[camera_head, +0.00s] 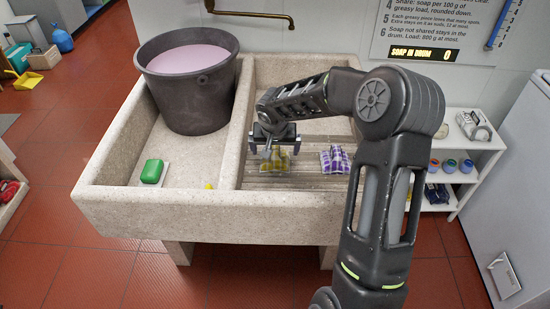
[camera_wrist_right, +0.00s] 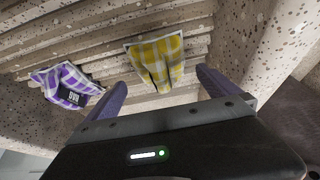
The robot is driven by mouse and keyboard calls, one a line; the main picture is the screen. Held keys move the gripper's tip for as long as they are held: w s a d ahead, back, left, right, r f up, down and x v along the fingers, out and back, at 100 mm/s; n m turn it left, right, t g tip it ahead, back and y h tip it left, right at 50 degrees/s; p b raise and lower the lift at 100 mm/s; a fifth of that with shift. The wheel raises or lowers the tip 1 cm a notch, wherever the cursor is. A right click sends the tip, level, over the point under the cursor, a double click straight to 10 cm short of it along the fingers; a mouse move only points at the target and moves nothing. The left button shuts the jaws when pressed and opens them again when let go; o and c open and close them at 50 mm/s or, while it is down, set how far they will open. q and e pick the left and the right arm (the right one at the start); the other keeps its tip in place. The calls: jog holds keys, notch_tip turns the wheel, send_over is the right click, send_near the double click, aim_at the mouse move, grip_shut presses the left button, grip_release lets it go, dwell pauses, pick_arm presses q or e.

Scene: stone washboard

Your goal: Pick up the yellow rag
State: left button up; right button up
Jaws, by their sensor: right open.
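The yellow checked rag (camera_head: 278,164) lies crumpled on the ribbed washboard (camera_head: 310,187) in the sink's right basin. In the right wrist view the yellow rag (camera_wrist_right: 160,58) lies ahead of the fingertips, roughly between their lines. My right gripper (camera_head: 274,149) hangs over the rag, partly hiding it in the head view. Its two fingers (camera_wrist_right: 158,84) are apart with nothing between them, and the rag appears not gripped. My left gripper is in neither view.
A purple checked rag (camera_head: 335,160) lies on the ribs just right of the yellow one. A stone divider (camera_head: 236,140) separates the left basin, which holds a large dark tub (camera_head: 190,98) and green soap (camera_head: 152,171). A white shelf (camera_head: 462,178) stands right.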

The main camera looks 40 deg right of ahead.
aim_at(275, 151)
jog(key=shift+w+d+f, duration=0.1)
jog(key=shift+w+f, duration=0.05)
jog(key=shift+f, duration=0.35)
jog(key=p+x, duration=0.1)
jog(key=x, duration=0.3)
jog(key=shift+w, duration=0.1)
jog(key=c, duration=1.4)
jog(key=shift+r, duration=0.1)
jog(key=shift+c, duration=0.2)
notch_tip(275, 151, up, 10)
jog(key=shift+f, duration=0.1)
